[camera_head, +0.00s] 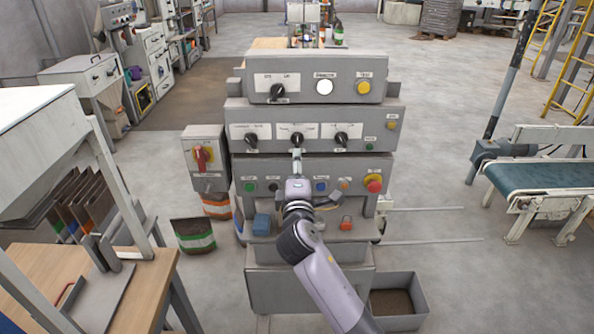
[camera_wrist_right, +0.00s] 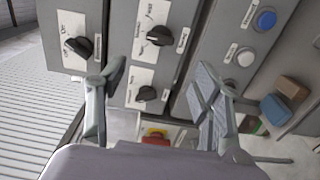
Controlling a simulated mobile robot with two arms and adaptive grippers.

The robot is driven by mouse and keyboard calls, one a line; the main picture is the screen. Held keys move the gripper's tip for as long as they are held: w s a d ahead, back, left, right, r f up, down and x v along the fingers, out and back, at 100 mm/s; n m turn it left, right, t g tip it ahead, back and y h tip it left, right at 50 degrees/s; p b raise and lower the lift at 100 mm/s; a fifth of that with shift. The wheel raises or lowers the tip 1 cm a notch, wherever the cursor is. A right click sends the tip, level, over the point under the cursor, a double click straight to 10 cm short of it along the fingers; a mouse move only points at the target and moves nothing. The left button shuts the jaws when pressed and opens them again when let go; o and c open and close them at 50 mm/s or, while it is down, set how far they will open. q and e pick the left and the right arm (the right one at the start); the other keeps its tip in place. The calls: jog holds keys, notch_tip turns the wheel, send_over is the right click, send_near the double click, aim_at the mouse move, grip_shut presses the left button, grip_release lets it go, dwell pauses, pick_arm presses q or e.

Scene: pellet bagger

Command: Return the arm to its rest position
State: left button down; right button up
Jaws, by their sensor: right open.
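My right arm reaches up from the bottom of the head view to the grey control panel (camera_head: 240,112). My right gripper (camera_head: 297,163) is in front of the panel, just below the middle row of black knobs. In the right wrist view the gripper (camera_wrist_right: 160,78) has its two fingers spread wide, with nothing between them but the panel face behind. Black knobs (camera_wrist_right: 158,36) show beyond the fingers, and no contact with them is visible. My left gripper is not in view.
A red emergency button (camera_head: 374,183) and a small shelf with a blue block (camera_head: 262,224) are close to my arm. A wooden table (camera_head: 135,290) stands at left, a grey bin (camera_head: 425,296) at lower right. A conveyor (camera_head: 545,174) is at right. Floor between is open.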

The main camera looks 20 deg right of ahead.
dwell(0.3)
notch_tip(320, 180, down, 22)
jog(key=s+g+y+b, duration=0.1)
jog(key=s+g+y, duration=0.1)
jog(key=s+g, duration=0.15)
jog(key=s+f+m+g+y, duration=0.15)
jog(key=s+f, duration=0.25)
jog(key=f, duration=0.4)
jog(key=s+f+m+g+b, duration=0.1)
jog(key=s+f+g, duration=0.15)
jog(key=f, duration=0.45)
jog(key=s+f+m+g, duration=0.1)
jog(key=s+f, duration=0.3)
jog(key=f, duration=0.4)
jog(key=s+d+f+m+g, duration=0.1)
jog(key=s+f+m+g, duration=0.1)
jog(key=s+f, duration=0.6)
jog(key=s+d+f+m+g+y+b, duration=0.1)
jog(key=s+f, duration=0.7)
jog(key=s, duration=1.4)
jog(key=s+d+f+m+g+b, duration=0.1)
jog(key=s+d+f+m+g, duration=0.1)
jog(key=s+f+m+g, duration=0.3)
jog(key=s+f+m, duration=0.1)
jog(key=s+f, duration=0.3)
jog(key=s, duration=0.6)
jog(key=shift+d, duration=0.2)
jog(key=shift+y, duration=0.25)
